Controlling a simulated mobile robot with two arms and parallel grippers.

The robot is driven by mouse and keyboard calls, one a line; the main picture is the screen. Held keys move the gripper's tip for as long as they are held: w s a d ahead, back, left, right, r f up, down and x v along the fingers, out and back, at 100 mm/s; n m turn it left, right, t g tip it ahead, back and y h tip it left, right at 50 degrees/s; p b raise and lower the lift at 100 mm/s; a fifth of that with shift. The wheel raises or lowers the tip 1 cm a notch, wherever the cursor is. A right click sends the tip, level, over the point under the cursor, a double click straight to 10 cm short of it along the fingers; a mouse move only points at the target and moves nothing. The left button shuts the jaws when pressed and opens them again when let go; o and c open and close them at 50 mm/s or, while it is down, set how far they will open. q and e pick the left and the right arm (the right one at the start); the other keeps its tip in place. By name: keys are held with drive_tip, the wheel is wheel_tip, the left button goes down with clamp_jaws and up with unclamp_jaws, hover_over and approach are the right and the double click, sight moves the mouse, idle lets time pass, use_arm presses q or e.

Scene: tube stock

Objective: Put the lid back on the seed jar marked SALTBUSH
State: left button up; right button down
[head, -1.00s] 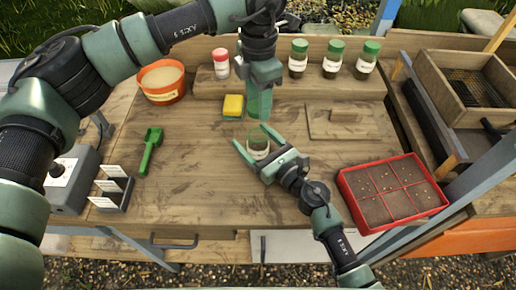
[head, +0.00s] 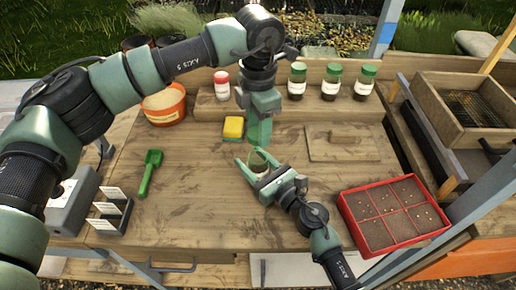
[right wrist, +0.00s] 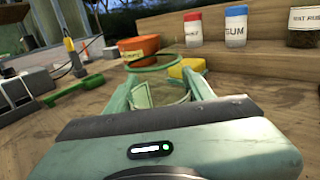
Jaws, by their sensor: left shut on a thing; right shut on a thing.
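A clear glass jar (head: 257,161) stands in front of the middle of the bench; its marking cannot be read. My right gripper (head: 256,166) is shut around it from the front right. In the right wrist view the jar (right wrist: 160,93) shows between the fingers, with a green-tinted ring (right wrist: 155,62) at its top; I cannot tell whether this is its rim or something above it. My left gripper (head: 258,140) points straight down, just above and behind the jar in the head view. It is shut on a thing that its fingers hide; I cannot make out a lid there.
A yellow sponge (head: 233,128) lies close left of the left gripper. Green-lidded jars (head: 331,82) and a red-lidded jar (head: 221,85) stand on the rear step. A wooden board (head: 343,144) and red seed tray (head: 394,213) lie right. A green scoop (head: 150,172) lies left.

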sight(258, 153)
use_arm(q)
drive_tip(key=shift+f, duration=1.8)
drive_tip(key=shift+f, duration=0.15)
drive_tip(key=shift+f, duration=0.75)
drive_tip(key=shift+f, duration=0.6)
